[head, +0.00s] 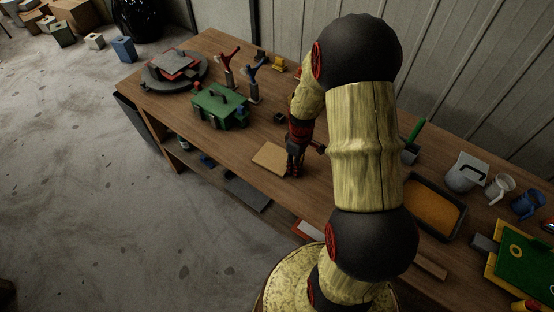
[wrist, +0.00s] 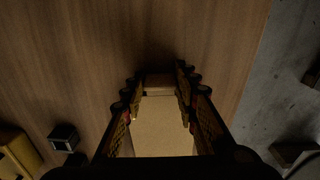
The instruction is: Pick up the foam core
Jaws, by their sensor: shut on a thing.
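The foam core (head: 271,157) is a flat tan slab near the front edge of the wooden workbench. In the head view my gripper (head: 294,170) is down at its right end. In the wrist view the foam core (wrist: 158,130) lies between the two fingers of my gripper (wrist: 160,85), which are shut on it. The wood surface shows just beyond the fingertips. I cannot tell whether the slab touches the bench. Part of it is hidden by my gripper.
A green toolbox (head: 220,106) stands left of the slab, with a round dark turntable (head: 175,72) farther left. A tray of orange material (head: 432,206) and a grey jug (head: 466,172) are to the right.

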